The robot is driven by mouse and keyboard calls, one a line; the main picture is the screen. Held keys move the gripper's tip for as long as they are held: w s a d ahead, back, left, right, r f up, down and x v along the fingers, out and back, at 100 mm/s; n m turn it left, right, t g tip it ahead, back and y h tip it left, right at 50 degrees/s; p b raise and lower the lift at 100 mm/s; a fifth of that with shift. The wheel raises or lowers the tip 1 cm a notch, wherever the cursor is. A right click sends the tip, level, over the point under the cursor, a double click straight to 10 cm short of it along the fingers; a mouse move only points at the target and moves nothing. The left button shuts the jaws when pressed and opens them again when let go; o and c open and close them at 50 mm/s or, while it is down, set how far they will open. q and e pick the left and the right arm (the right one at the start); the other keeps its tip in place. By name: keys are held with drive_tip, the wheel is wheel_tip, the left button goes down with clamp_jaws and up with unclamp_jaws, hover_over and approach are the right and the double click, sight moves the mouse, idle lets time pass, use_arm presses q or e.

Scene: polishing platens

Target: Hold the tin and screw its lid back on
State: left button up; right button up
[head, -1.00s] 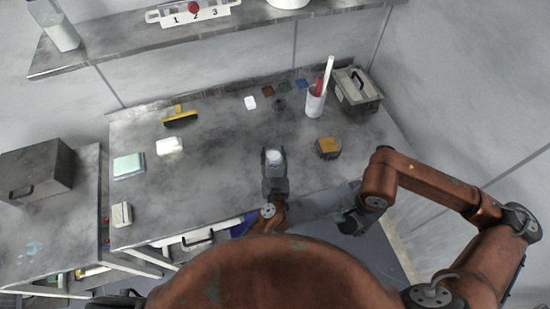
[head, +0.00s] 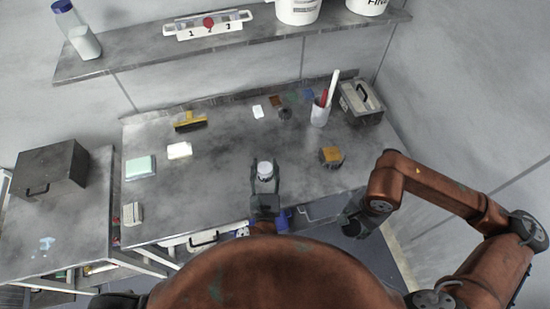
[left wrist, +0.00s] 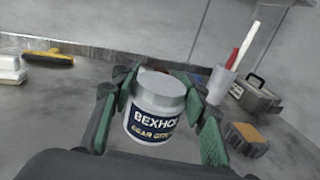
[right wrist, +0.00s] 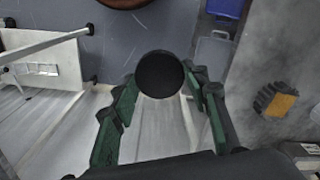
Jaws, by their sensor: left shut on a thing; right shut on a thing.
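The tin (left wrist: 160,105) is a white jar with a dark label and a pale top. My left gripper (head: 265,178) is shut on its sides and holds it upright, over the front middle of the bench in the head view. The tin also shows in the head view (head: 265,168). My right gripper (head: 352,218) is off the bench's front right edge, well apart from the tin. In the right wrist view, it is shut on a dark round disc (right wrist: 160,74), which looks like the lid. The disc is not clear in the head view.
A yellow-topped block (head: 331,157) lies on the bench right of the tin. Behind it stand a white cup (head: 319,116) with sticks and a grey toolbox (head: 361,103). A yellow-handled brush (head: 190,122) lies back left.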

sight(259, 173)
use_arm(q)
drive_tip(key=shift+s+a+r, duration=0.3)
drive_tip(key=shift+s, duration=0.3)
drive_tip(key=shift+s+a+r, duration=0.25)
drive_tip(key=shift+s+a, duration=0.05)
drive_tip(key=shift+s, duration=0.25)
drive_tip(key=shift+s+a+r, duration=0.3)
drive_tip(key=shift+s, duration=0.3)
use_arm(e)
drive_tip(key=shift+r, duration=0.25)
use_arm(q)
drive_tip(key=o, duration=0.7)
clamp_jaws()
